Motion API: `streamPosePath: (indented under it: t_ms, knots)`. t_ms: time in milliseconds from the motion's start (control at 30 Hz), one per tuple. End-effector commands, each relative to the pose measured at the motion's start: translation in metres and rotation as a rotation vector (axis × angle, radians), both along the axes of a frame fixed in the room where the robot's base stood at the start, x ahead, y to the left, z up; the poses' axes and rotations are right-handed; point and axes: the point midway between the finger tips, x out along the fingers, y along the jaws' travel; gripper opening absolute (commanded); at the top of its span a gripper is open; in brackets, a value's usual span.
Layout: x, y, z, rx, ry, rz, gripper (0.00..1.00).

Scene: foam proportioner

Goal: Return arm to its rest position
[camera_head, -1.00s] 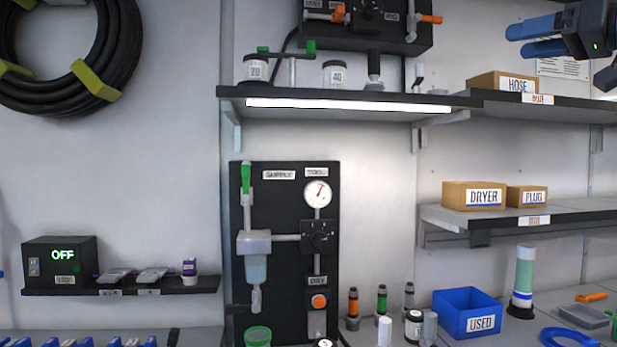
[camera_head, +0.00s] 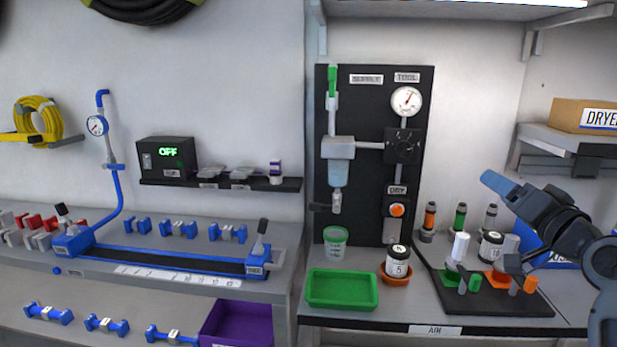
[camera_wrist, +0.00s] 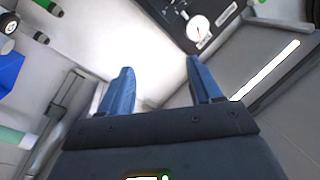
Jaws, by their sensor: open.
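My gripper (camera_head: 497,184) has blue fingers and is at the right of the head view, raised above the bench and in front of the back wall. Its dark wrist and arm reach in from the right edge. In the wrist view my gripper (camera_wrist: 158,80) shows two blue fingers spread apart with nothing between them. A white wall lies beyond the fingers, and the black panel with a gauge (camera_wrist: 198,28) is past them at the top.
The blue bin (camera_head: 535,245) is partly hidden behind my arm. Below my arm are a black mat (camera_head: 500,298) with fittings and several bottles. A shelf with a DRYER box (camera_head: 585,115) stands at right. A green tray (camera_head: 342,289) is on the bench.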

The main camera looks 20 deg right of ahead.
Motion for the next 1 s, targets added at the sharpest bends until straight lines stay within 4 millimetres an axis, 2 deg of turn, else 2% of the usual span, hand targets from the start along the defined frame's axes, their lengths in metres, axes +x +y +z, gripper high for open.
streamPosePath:
  t_ms: [33,200,367,500,733,1000]
  knots:
    - [-0.001,0.018,-0.025,0.011,0.023,0.001,0.64]
    - [-0.016,0.070,-0.086,0.008,0.083,-0.011,0.64]
    - [-0.041,0.119,-0.135,-0.017,0.145,-0.012,0.64]
    - [-0.071,0.161,-0.169,-0.056,0.202,-0.002,0.64]
    - [-0.134,0.223,-0.207,-0.149,0.291,0.039,0.64]
    - [-0.218,0.280,-0.222,-0.297,0.375,0.131,0.64]
